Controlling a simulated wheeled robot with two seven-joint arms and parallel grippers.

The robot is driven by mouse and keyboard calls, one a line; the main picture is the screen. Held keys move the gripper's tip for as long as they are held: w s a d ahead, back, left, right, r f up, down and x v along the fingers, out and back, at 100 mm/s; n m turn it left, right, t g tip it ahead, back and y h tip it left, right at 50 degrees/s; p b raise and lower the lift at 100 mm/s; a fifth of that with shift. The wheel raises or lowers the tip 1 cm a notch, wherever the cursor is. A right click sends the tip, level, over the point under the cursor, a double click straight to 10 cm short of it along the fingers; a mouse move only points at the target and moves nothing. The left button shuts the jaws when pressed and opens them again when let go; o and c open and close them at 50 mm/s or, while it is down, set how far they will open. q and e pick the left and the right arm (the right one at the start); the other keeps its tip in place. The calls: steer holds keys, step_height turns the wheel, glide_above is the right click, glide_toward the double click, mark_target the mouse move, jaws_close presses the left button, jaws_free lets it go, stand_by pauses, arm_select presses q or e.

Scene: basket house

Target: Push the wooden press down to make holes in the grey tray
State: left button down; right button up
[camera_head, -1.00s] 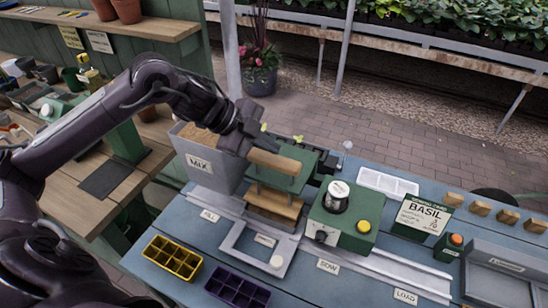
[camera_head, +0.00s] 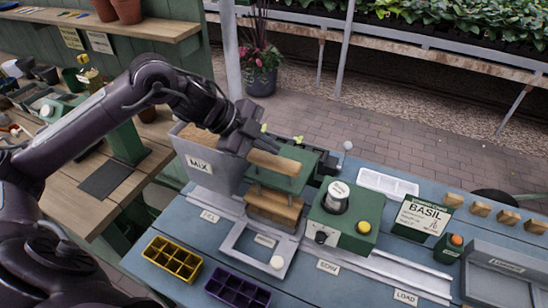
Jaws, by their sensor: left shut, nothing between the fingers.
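The wooden press has a light wooden handle bar (camera_head: 276,164) on top, a green plate beneath it and a wooden block (camera_head: 274,207) lower down. It stands beside the grey MIX bin. My left gripper (camera_head: 258,138) is shut and empty, just above and behind the left end of the handle bar; I cannot tell whether it touches. A grey frame with a white knob (camera_head: 262,250) lies in front of the press on the rail. I cannot make out a grey tray under the press block. My right gripper is not in view.
The MIX bin (camera_head: 203,173) stands left of the press. A green seeding box (camera_head: 346,225) with a yellow button stands close on its right. Yellow (camera_head: 172,260) and purple (camera_head: 237,287) pot trays lie at the front. A white tray (camera_head: 388,184) lies at the back.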

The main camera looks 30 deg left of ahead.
mark_target(268, 160)
arm_select(q)
steer(key=shift+f, duration=0.1)
stand_by(0.5)
steer(key=shift+f+b, duration=0.3)
steer(key=shift+f, duration=0.05)
steer(key=shift+s+f+b, duration=0.1)
steer(key=shift+f+b, duration=1.25)
steer(key=shift+f, duration=0.55)
stand_by(1.4)
steer(key=shift+r, duration=0.1)
steer(key=shift+r+p, duration=2.1)
steer(key=shift+r, duration=0.1)
step_height(268, 160, up, 5)
steer(key=p, duration=0.4)
steer(key=shift+r+p, duration=0.1)
steer(key=shift+p, duration=0.2)
